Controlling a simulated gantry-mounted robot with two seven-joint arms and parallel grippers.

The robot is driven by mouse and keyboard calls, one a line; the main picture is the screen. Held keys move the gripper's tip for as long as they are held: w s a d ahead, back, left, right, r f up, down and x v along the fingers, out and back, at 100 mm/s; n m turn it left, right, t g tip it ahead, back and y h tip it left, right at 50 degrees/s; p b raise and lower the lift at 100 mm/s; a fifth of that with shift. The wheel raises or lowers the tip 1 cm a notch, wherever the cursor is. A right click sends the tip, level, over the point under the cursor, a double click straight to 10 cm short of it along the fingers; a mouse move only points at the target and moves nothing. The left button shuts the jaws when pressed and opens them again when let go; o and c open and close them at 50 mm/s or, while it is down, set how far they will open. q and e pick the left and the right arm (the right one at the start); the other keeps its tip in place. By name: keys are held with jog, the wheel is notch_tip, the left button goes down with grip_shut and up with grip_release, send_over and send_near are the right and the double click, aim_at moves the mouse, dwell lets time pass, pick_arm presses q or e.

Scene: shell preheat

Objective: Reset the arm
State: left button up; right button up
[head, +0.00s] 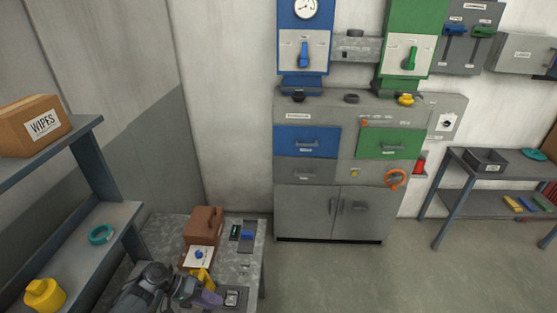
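My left arm reaches in at the bottom of the head view, over a grey speckled bench (172,228). Its dark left gripper (200,290) is low at the bench's front, next to a yellow thing (204,277) and a purple piece (208,299). The fingers are small and partly hidden, so I cannot tell whether they are open or shut, or whether either piece is held. My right gripper is not in view.
A brown box (204,226), a white card (198,257) and a small dark tray (242,237) are on the bench. A shelf (75,143) with a wipes box (36,125) stands left. A grey cabinet (335,213) stands behind; the floor (350,280) right is clear.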

pick_arm(q)
jog(key=s+a+f+n+y+p, duration=0.1)
jog(key=s+a+f+y, duration=0.2)
jog(key=s+a, duration=0.35)
jog(key=s+a+f+y+p, duration=0.1)
jog(key=s+a+f+y, duration=0.2)
jog(key=a, duration=0.6)
jog(key=s+a+f+n+y+p, duration=0.1)
jog(key=s+a+f+y, duration=0.25)
jog(key=a, duration=0.35)
jog(key=s+d+r+m+t+p, duration=0.2)
jog(key=s+d+r+m+t, duration=0.1)
jog(key=s+d+r, duration=1.7)
notch_tip(320, 180, up, 2)
jog(key=shift+d+r+t+y+p, duration=0.2)
jog(key=shift+d+t+y+p, duration=0.3)
jog(key=shift+d, duration=0.6)
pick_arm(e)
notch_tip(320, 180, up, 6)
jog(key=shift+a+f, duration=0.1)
